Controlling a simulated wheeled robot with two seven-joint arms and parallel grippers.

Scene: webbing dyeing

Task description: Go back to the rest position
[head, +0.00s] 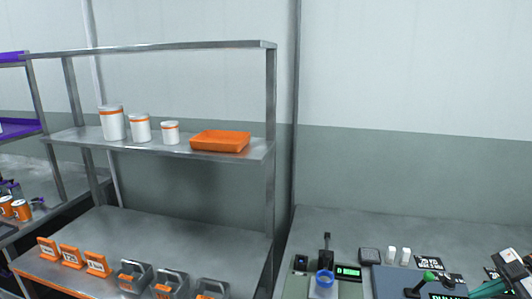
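Neither of my grippers can be made out in the head view. A black-and-white item (513,267) is cut off by the right edge, and I cannot tell what it is. The workbench (340,222) at the lower right holds a scale-like device with a green display (348,272), a blue ring (325,279) and a small black upright tool (326,250). Two small white bottles (398,256) stand beside a dark square pad (369,256).
A metal rack on the left carries white jars with orange bands (113,124) and an orange tray (221,141) on its upper shelf. Orange stands (72,256) and grey-orange bins (135,275) line its lower shelf. The back of the workbench is clear.

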